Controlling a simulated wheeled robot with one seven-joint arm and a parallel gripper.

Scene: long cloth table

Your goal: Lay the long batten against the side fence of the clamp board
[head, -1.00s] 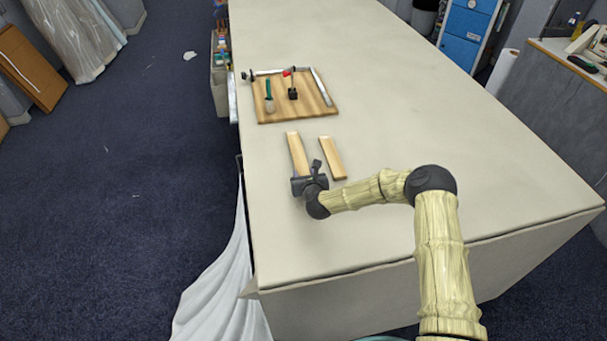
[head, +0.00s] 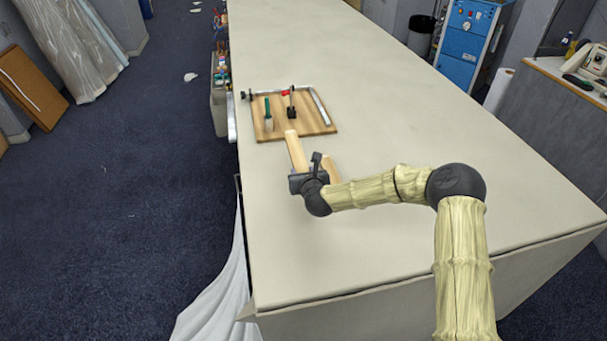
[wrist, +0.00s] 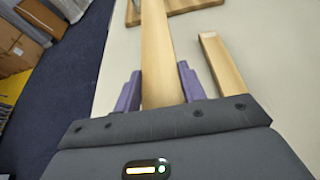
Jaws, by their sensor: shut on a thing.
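My gripper (head: 308,175) is shut on the long batten (head: 295,152), a pale wooden strip pointing away from me. In the wrist view the long batten (wrist: 156,45) runs between the purple fingers of my gripper (wrist: 160,82) and out past the top edge. In the head view its far end overlaps the near edge of the clamp board (head: 310,125). The clamp board is a wooden panel with a metal side fence (head: 322,107) along its right and another metal strip along its back. The gripper hides the batten's near end.
A shorter batten (wrist: 221,64) lies on the table to the right of the held one, partly hidden in the head view (head: 331,165). A green-handled clamp (head: 268,114) and a red-tipped clamp (head: 291,103) stand on the board. The cloth table (head: 400,140) is clear to the right.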

